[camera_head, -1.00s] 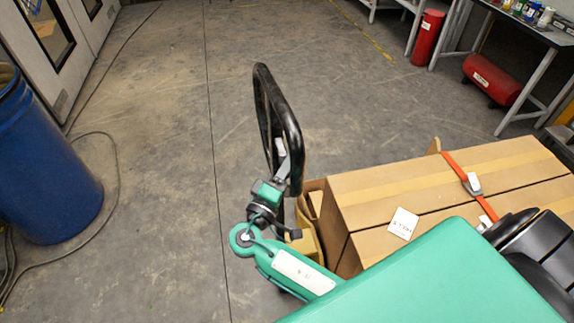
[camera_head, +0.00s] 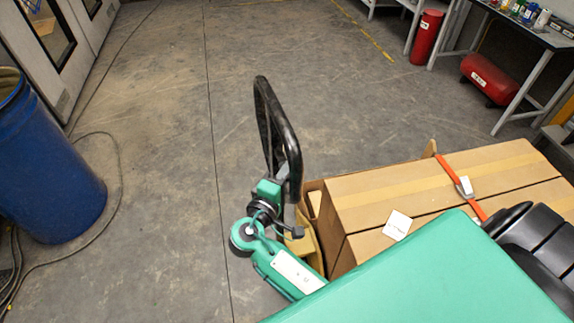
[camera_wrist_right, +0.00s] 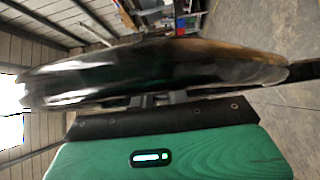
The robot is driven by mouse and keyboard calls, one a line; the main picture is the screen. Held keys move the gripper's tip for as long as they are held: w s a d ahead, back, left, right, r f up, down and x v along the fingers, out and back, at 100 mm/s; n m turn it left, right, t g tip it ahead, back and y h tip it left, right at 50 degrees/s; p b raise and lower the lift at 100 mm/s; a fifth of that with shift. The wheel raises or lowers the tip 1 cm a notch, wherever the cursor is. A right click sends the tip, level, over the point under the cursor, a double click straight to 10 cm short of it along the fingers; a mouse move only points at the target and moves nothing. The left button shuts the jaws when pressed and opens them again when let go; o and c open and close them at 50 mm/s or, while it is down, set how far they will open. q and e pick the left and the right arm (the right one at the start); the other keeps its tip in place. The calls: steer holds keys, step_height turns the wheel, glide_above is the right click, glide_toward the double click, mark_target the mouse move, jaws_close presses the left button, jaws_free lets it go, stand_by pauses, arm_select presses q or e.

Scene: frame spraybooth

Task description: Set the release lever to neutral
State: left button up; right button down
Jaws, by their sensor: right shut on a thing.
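The black loop handle (camera_head: 291,150) of the load carrier stands upright near the middle of the head view. It also crosses the right wrist view as a large dark bar (camera_wrist_right: 150,72) close to the lens. My right gripper (camera_head: 284,190) is at the lower part of the loop, with its fingertips hidden behind the handle. In the right wrist view the gripper's grey fingers (camera_wrist_right: 160,98) reach in beneath the bar. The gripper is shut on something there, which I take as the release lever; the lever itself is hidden. My left gripper is out of view.
Long cardboard boxes (camera_head: 400,195) with an orange strap (camera_head: 455,173) lie right of the handle. A blue drum (camera_head: 45,165) stands at the left with cables on the floor. A workbench (camera_head: 535,40) and red cylinders (camera_head: 428,38) are at the upper right. The middle floor is clear.

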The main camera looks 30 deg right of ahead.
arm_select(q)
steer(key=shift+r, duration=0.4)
arm_select(e)
steer(key=shift+r, duration=0.2)
steer(key=c, duration=1.4)
jaws_free()
steer(key=shift+o, duration=0.2)
steer(key=shift+f, duration=0.1)
